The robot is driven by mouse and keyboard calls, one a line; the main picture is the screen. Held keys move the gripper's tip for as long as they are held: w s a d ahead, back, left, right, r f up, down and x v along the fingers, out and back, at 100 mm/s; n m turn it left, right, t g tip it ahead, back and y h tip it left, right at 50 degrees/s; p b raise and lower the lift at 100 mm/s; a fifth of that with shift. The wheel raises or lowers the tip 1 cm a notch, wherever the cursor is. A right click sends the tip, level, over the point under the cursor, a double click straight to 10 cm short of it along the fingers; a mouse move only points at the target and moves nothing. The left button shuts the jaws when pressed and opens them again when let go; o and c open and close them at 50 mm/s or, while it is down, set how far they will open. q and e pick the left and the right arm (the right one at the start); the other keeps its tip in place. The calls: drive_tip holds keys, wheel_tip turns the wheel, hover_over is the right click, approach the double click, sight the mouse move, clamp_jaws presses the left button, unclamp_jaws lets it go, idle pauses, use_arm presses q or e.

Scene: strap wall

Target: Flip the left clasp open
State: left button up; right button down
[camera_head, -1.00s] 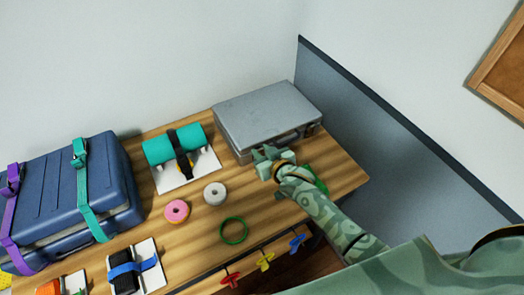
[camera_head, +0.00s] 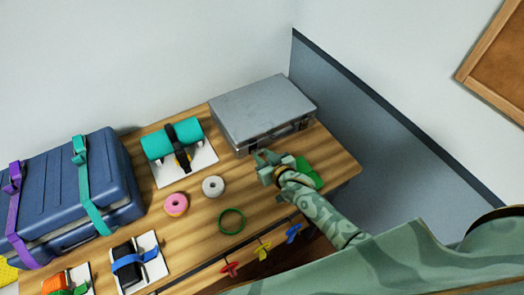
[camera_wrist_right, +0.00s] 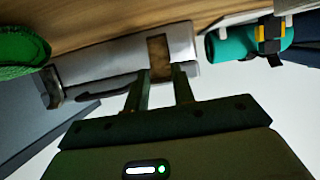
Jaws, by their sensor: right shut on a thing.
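The silver case (camera_head: 262,108) lies flat at the back right of the table, its clasp side facing me. My right gripper (camera_head: 262,156) is at the left end of that front side. In the right wrist view the case (camera_wrist_right: 120,55) appears upside down. There the left clasp (camera_wrist_right: 158,52) is a brown plate at the tips of my right gripper (camera_wrist_right: 162,74), which is shut on it. The right clasp (camera_head: 304,125) is clear of the gripper. In the head view my gripper mostly hides the left clasp. My left gripper is out of view.
A green cloth-like thing (camera_head: 308,172) lies right of my gripper. A teal roll (camera_head: 160,145) on a white board is left of the case. A white ring (camera_head: 213,187), a pink ring (camera_head: 176,204) and a green ring (camera_head: 231,221) lie in front. A blue suitcase (camera_head: 105,185) is farther left.

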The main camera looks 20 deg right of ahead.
drive_tip(key=shift+s+f, duration=0.5)
drive_tip(key=shift+f, duration=0.3)
drive_tip(key=c, duration=1.2)
unclamp_jaws()
drive_tip(key=shift+w, duration=0.1)
drive_tip(key=shift+o, duration=0.2)
drive_tip(key=shift+w+r, duration=0.15)
drive_tip(key=shift+r, duration=0.1)
drive_tip(key=shift+s+r, duration=0.1)
drive_tip(key=shift+s, duration=0.15)
drive_tip(key=p+v, duration=0.3)
drive_tip(key=v, duration=1.2)
drive_tip(key=shift+s+r+p, duration=0.15)
drive_tip(key=shift+s+p, duration=0.15)
drive_tip(key=shift+p, duration=0.05)
drive_tip(key=shift+d, duration=0.1)
